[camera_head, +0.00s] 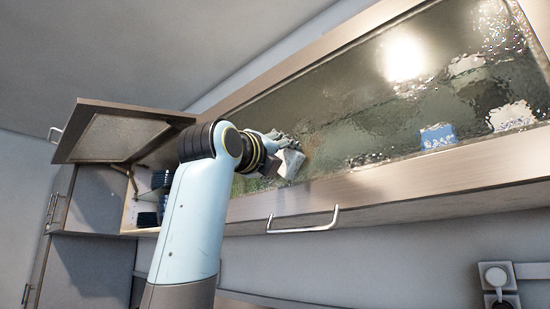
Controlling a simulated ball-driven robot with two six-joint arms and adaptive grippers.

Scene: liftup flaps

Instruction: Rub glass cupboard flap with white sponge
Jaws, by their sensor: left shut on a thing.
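The glass cupboard flap (355,105) is a long textured pane in a brown-grey frame, running from the middle to the upper right. My left gripper (283,147) is at the lower left part of the pane, partly hidden behind my wrist. It is shut on the white sponge (291,163), a small pale block. The sponge is at the glass near the lower frame edge; I cannot tell for certain whether it touches. My right gripper is not in view.
A metal handle (303,222) sticks out under the flap. At the left, a smaller flap (115,132) is raised over an open cupboard with dark items (148,219) inside. A socket-like wall fitting (497,277) is at the lower right.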

